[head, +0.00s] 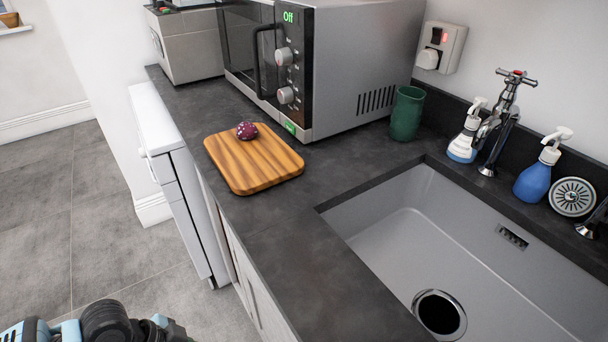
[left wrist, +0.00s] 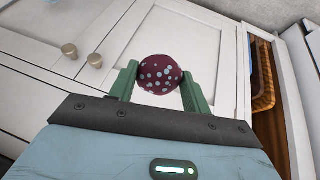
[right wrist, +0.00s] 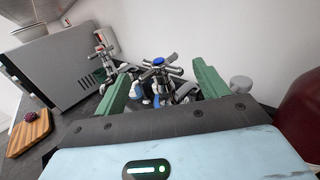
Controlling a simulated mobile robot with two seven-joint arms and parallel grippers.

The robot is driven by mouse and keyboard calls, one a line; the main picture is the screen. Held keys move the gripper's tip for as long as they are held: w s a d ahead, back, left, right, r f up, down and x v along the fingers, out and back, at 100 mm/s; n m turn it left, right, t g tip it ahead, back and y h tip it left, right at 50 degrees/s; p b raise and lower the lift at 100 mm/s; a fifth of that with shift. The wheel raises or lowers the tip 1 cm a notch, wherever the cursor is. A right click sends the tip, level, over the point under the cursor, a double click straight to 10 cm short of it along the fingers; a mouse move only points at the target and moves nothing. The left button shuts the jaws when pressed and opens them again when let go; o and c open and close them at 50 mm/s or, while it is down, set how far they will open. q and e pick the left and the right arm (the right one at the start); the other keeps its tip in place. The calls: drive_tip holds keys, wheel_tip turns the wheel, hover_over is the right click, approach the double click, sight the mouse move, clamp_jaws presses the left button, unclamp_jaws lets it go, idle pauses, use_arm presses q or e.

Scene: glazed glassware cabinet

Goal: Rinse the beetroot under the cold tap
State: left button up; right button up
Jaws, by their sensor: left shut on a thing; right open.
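A dark purple beetroot with pale spots (left wrist: 160,74) is between the fingers of my left gripper (left wrist: 159,78), which is shut on it in front of white cabinet fronts. A similar spotted purple thing (head: 247,131) sits on the wooden board; it also shows in the right wrist view (right wrist: 31,115). My right gripper (right wrist: 160,84) is open and empty. The blue-capped cold tap (right wrist: 159,62) appears between its fingers; I cannot tell whether they touch. The sink (head: 400,225) is empty. The fingers of both grippers are outside the head view.
A red-capped tap (head: 507,95) stands behind the sink, with spray bottles (head: 465,140) (head: 535,178) beside it. A green cup (head: 407,113) and a microwave (head: 340,70) stand on the counter. The board (head: 255,165) lies left of the sink. The counter's front strip is clear.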

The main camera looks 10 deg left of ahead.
use_arm(q)
drive_tip(key=shift+r, duration=0.15)
drive_tip(key=w+r+t+p, duration=0.1)
drive_tip(key=w+r+p, duration=0.1)
drive_tip(key=r, duration=0.6)
drive_tip(key=w+r+t+p, duration=0.1)
drive_tip(key=w+r+p, duration=0.1)
drive_tip(key=r+p, duration=0.3)
drive_tip(key=w+r+m+t+p, duration=0.1)
drive_tip(key=r+p, duration=0.3)
drive_tip(key=r, duration=0.7)
drive_tip(key=shift+w, duration=0.75)
use_arm(e)
drive_tip(key=s, duration=0.6)
drive_tip(key=shift+a, duration=0.35)
use_arm(q)
drive_tip(key=shift+s+a, duration=0.1)
use_arm(e)
drive_tip(key=shift+a, duration=0.1)
